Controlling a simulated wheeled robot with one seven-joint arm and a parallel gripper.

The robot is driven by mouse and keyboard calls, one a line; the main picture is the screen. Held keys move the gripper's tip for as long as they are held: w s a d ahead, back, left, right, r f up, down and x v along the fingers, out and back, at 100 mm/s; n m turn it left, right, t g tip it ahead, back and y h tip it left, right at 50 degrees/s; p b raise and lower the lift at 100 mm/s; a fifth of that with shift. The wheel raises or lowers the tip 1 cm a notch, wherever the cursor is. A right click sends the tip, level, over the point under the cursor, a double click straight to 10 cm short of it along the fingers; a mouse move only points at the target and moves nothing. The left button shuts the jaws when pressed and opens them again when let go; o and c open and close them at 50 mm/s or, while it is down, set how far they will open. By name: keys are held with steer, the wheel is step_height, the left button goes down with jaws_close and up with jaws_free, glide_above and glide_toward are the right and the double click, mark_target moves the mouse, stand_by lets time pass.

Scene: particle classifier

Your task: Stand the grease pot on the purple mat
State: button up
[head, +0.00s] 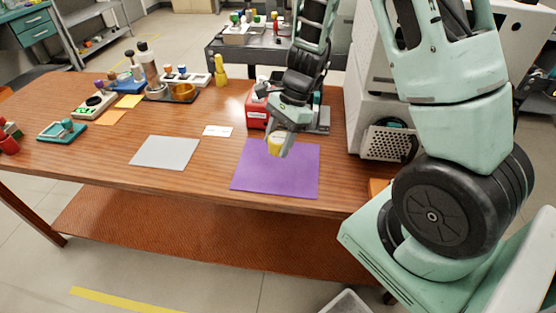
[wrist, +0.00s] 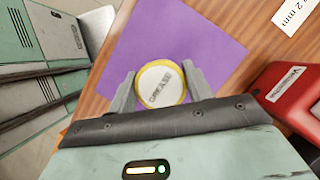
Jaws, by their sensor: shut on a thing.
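The grease pot (wrist: 160,84) is a small round pot with a yellow rim and a white lid lettered "GREASE". My gripper (wrist: 161,92) is shut on it, one finger on each side, in the wrist view. In the head view the yellow pot (head: 275,143) shows between the fingers of my gripper (head: 279,143), in front of the purple mat's back part. The purple mat (head: 270,182) lies flat near the table's front edge, and it also shows behind the pot in the wrist view (wrist: 128,50). I cannot tell whether the pot touches the mat.
A red box (head: 256,112) stands just behind the mat, left of my gripper. A grey mat (head: 165,152) and a white label card (head: 217,131) lie to the left. A white machine (head: 375,110) stands to the right. Bottles and trays crowd the back left.

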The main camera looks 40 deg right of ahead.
mark_target(278, 165)
steer(key=shift+f+b, duration=0.45)
steer(key=shift+f, duration=2.1)
steer(key=shift+f, duration=0.2)
steer(key=o, duration=1)
